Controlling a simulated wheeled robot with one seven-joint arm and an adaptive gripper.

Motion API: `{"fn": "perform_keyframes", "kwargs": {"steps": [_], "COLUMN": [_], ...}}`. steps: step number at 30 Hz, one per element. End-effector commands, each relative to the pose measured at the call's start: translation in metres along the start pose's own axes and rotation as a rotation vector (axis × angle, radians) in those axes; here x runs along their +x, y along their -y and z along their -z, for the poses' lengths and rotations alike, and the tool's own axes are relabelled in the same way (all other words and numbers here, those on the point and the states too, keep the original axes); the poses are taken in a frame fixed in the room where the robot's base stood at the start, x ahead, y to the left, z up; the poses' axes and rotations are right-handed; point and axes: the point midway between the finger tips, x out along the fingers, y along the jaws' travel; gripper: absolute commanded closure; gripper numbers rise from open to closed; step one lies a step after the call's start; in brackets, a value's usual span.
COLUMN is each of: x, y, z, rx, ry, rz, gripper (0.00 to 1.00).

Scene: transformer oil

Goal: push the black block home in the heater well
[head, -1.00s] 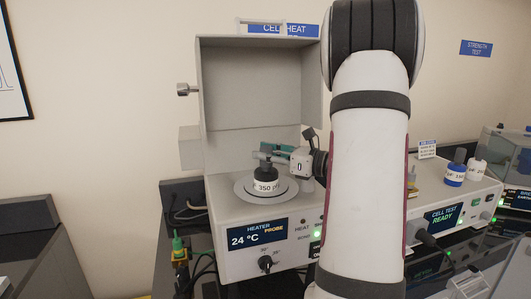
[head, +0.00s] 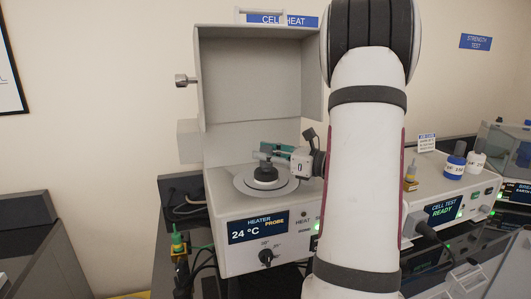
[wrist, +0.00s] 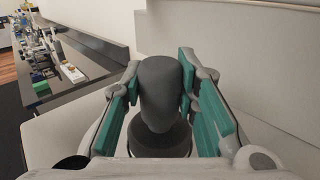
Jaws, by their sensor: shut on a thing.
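The black block (head: 265,173) sits upright in the round heater well (head: 243,184) on top of the white heater box (head: 262,215). Only its dark top and knob show above the ring; the rest is hidden inside. My gripper (head: 271,154) is at the knob, reaching in from the right with its green finger pads. In the wrist view the grey-black knob (wrist: 162,92) stands between the two green pads, with the wider round body below it. The gripper is shut on the block.
The heater's tall grey lid (head: 257,75) stands open behind the well. My arm covers the heater's right side. Cables hang at the heater's left.

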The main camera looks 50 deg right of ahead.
Motion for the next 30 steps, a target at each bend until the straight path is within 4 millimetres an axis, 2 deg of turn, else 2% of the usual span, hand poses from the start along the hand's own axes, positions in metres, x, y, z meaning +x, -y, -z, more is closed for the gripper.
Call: {"fn": "perform_keyframes", "kwargs": {"steps": [7, 8, 10, 22, 26, 30], "x": [0.0, 0.0, 0.0, -0.005, -0.022, -0.05], "y": [0.0, 0.0, 0.0, 0.0, 0.001, 0.002], "z": [0.005, 0.004, 0.004, 0.006, 0.006, 0.007], "rx": [-0.002, -0.002, -0.002, 0.002, 0.003, 0.003], "ry": [0.002, 0.001, 0.001, -0.003, -0.003, -0.004], "rz": [0.0, 0.0, 0.0, 0.002, 0.006, 0.007], "gripper": [1.0, 0.66, 0.5, 0.49, 0.49, 0.49]}}
